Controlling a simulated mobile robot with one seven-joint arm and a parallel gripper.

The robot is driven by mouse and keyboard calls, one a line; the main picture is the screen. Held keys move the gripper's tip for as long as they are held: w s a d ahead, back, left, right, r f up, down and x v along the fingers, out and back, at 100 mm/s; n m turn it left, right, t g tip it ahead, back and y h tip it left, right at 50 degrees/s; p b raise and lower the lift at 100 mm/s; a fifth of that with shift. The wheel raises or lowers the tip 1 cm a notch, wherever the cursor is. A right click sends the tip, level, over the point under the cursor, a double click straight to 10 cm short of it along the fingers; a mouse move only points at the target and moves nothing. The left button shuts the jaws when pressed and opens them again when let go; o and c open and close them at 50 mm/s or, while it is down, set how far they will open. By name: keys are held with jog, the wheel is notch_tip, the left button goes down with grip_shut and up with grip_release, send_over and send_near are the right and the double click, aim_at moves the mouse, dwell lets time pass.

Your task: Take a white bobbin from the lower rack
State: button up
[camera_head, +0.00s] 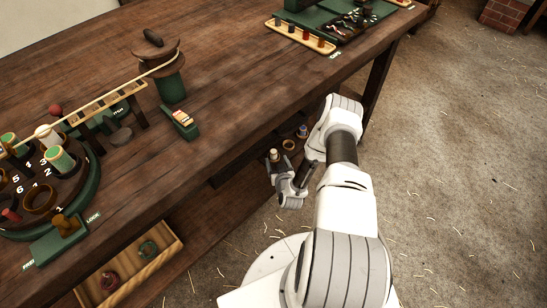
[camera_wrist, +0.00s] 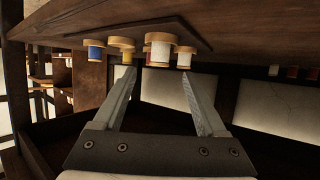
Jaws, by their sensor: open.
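A white bobbin (camera_wrist: 160,50) with tan flanges is near the top middle of the wrist view, which looks tilted or upside down. It is attached to or stands on a dark rack board (camera_wrist: 190,36). A blue bobbin (camera_wrist: 95,52) and a yellowish bobbin (camera_wrist: 125,46) are to its left; another pale bobbin (camera_wrist: 185,58) is close on its right. My gripper (camera_wrist: 158,73) is open and empty, its fingertips just short of the white bobbin and apart from it. In the head view a pale bobbin (camera_head: 274,156) shows beside my wrist, below the tabletop; the fingers are hard to make out there.
The wooden workbench (camera_head: 215,105) overhangs the lower rack, with its edge close to my arm. A dark blue bobbin (camera_head: 302,131) is near my forearm. A shallow wooden tray (camera_head: 165,262) holds a red and a green ring-like item. Floor to the right is open.

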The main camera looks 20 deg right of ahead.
aim_at(273, 150)
jog(key=b+x, duration=0.4)
jog(key=x, duration=0.5)
jog(key=shift+w+d, duration=0.15)
jog(key=shift+w, duration=0.45)
grip_shut()
